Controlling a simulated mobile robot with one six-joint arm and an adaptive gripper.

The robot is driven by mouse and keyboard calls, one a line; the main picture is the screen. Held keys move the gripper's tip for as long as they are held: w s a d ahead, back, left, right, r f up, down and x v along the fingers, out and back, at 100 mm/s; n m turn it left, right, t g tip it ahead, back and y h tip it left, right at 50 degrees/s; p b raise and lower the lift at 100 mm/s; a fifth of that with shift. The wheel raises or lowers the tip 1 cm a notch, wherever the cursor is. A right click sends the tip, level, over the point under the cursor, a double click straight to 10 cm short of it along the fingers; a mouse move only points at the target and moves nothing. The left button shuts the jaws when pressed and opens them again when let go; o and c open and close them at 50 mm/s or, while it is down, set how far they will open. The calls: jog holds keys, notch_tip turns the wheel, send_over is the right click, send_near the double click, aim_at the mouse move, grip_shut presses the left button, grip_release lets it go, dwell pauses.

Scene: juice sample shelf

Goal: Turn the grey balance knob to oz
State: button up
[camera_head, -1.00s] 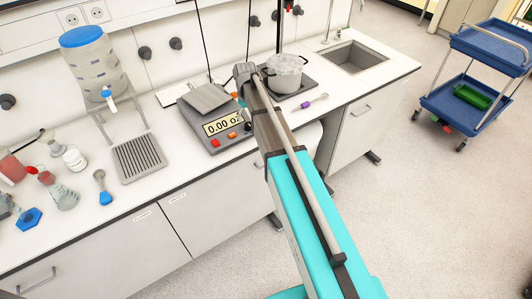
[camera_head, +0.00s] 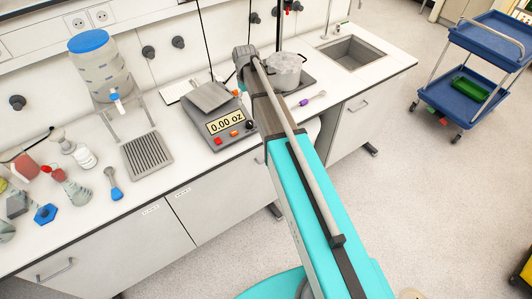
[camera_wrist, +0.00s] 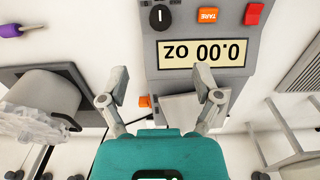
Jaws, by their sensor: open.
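The grey balance (camera_head: 208,140) stands on the bench and its display (camera_head: 226,121) reads 0.00 oz. In the wrist view the balance shows upside down, with the same reading on its display (camera_wrist: 203,54). The round dark knob (camera_wrist: 160,17), with a white pointer line, sits on the front panel beside the orange TARE button (camera_wrist: 208,15) and a red switch (camera_wrist: 254,14). My gripper (camera_wrist: 161,85) is open and empty, its fingers apart over the weighing-pan end of the balance, away from the knob. In the head view my arm hides the gripper.
A pot (camera_head: 286,71) on a dark plate and a purple-handled tool (camera_head: 313,98) lie right of the balance. A drain rack (camera_head: 148,155) under a blue-lidded water tank (camera_head: 100,72) stands to the left. Flasks and bottles crowd the far left. The sink (camera_head: 351,53) is at the right.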

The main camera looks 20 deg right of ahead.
jog(key=s+f+m+b, duration=0.1)
jog(key=s+f+b, duration=0.1)
jog(key=s, duration=1)
jog(key=s+f+m+b, duration=0.2)
jog(key=s+f+b, duration=0.1)
jog(key=s, duration=1)
jog(key=shift+m+b, duration=0.3)
jog(key=shift+b, duration=0.1)
